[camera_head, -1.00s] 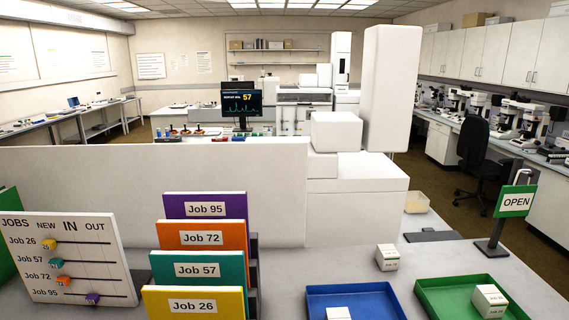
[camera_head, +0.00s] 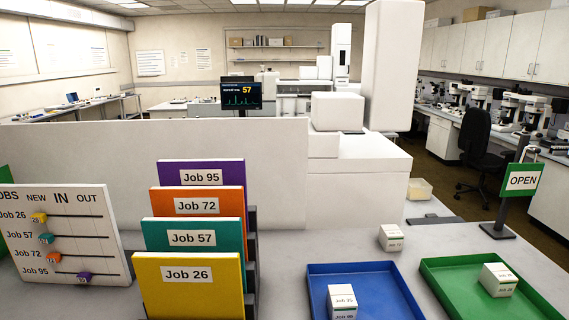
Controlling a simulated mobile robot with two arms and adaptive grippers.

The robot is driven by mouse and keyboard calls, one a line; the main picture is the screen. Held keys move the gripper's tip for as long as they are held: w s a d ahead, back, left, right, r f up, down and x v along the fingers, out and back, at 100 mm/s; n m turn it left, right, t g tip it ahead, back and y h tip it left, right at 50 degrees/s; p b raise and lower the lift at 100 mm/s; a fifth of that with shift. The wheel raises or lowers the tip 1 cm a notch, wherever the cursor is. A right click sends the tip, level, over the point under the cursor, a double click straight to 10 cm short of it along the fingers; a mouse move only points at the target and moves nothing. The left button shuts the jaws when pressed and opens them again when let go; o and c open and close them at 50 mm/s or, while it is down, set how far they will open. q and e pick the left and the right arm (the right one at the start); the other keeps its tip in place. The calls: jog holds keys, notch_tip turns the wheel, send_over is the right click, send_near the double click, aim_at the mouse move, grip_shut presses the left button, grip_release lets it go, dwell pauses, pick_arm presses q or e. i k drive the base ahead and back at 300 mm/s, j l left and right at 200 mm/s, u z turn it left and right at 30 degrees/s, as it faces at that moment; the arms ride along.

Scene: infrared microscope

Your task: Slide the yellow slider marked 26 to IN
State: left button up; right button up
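The jobs board (camera_head: 95,232) stands at the left, a white panel headed JOBS, NEW, IN, OUT with several black slots. The yellow slider marked 26 (camera_head: 39,218) sits in the top slot, the Job 26 row, near its left end under NEW. The teal slider (camera_head: 46,239) and orange slider (camera_head: 54,258) also sit toward the left of their slots. The purple slider (camera_head: 84,277) in the Job 95 row is farther right, roughly under IN. The board's left edge is cut off. Neither of my grippers is in view.
Job folders stand right of the board, with the yellow Job 26 folder (camera_head: 188,289) in front. A blue tray (camera_head: 384,299) and a green tray (camera_head: 447,277) hold small white boxes. Another box (camera_head: 391,237) stands behind them. An OPEN sign (camera_head: 522,180) is at the right.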

aim_at(37, 218)
jog(key=u, duration=1.35)
